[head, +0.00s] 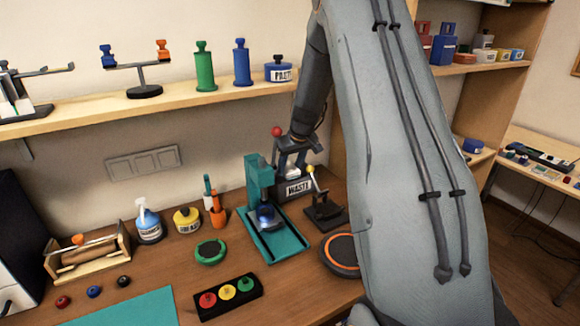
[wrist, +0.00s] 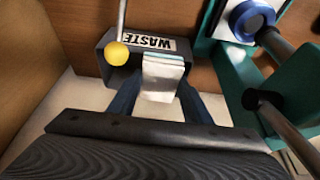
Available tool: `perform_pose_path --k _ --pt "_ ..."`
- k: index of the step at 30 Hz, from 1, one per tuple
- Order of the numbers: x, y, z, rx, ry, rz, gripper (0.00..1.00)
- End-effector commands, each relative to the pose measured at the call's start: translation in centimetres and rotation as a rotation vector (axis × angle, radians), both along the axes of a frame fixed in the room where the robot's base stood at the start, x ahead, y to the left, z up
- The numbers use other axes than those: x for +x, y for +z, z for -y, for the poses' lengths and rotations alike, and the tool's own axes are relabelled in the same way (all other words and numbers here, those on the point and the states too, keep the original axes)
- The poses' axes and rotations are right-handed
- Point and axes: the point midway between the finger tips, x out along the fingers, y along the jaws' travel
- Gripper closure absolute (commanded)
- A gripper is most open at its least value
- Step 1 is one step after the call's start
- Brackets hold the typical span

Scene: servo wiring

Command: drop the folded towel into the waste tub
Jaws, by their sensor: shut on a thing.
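The dark waste tub (head: 293,188) stands at the back of the bench with its white WASTE label facing forward. In the wrist view the tub (wrist: 113,72) lies just beyond my fingers. My gripper (head: 291,155) points down over the tub in the head view. In the wrist view my gripper (wrist: 160,95) is shut on the folded towel (wrist: 163,72), a pale, layered block between the two blue-grey fingers. The towel overlaps the tub's opening in this view. I cannot tell how far it is above the rim.
A teal press (head: 262,205) stands close beside the tub. A black stand with a yellow-knobbed lever (head: 322,205) is in front of it, and its yellow ball (wrist: 117,53) shows near the tub. The shelf (head: 190,103) runs behind.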

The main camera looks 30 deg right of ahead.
Motion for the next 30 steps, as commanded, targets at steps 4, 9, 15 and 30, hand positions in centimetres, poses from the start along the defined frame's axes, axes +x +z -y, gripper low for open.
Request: perform_pose_path --k 4,9,15,30 --pt "0.0 -0.5 0.0 0.000 0.000 0.000 0.77" --pt "0.0 -0.8 0.0 0.000 0.000 0.000 0.77" --pt "0.0 -0.7 0.0 0.000 0.000 0.000 0.37" --pt "-0.1 1.1 0.0 0.000 -0.001 0.002 0.37"
